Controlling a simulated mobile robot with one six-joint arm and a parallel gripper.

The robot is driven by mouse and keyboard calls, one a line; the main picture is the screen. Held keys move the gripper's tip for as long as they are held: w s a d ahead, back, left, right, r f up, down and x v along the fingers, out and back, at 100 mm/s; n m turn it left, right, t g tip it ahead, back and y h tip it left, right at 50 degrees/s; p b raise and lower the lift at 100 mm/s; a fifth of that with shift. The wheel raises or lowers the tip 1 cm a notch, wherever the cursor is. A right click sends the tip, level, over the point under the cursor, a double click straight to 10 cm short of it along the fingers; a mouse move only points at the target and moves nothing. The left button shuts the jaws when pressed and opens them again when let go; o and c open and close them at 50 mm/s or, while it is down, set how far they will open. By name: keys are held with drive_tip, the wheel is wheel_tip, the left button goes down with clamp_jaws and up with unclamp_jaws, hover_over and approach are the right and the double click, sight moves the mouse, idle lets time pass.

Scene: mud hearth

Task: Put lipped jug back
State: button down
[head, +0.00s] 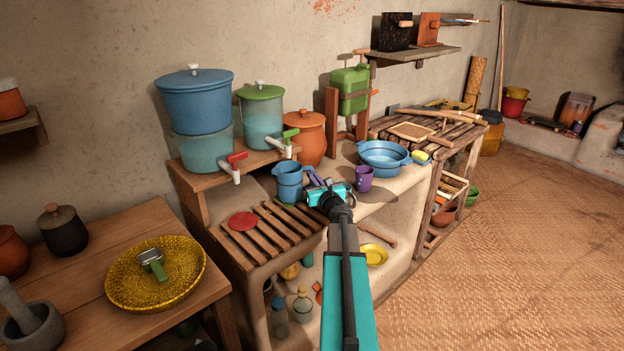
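A blue jug (289,182), which looks like the lipped jug, is upright at the back of the slatted wooden rack (272,232). I cannot tell whether its base rests there or is slightly above. My gripper (313,181) is just right of the jug, its fingers pointing left at the jug's side. The fingers are small and partly hidden by the wrist, so I cannot tell whether they are closed on the jug or its handle. A purple mug (364,179) stands on the ledge right of my gripper.
Dispensers with red (236,160) and green taps (290,134) stand on a raised wooden shelf (205,182) behind the jug. A red disc (242,221) lies on the rack. A blue basin (384,156) sits further right. A woven yellow tray (156,295) is on the left table. Floor at right is clear.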

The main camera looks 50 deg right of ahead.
drive_tip(key=shift+f, duration=0.15)
drive_tip(key=c, duration=2)
unclamp_jaws()
drive_tip(key=shift+s+a+r, duration=0.1)
drive_tip(key=shift+r, duration=0.1)
drive_tip(key=shift+b+v, duration=0.3)
drive_tip(key=shift+v, duration=5.6)
drive_tip(key=shift+s, duration=0.15)
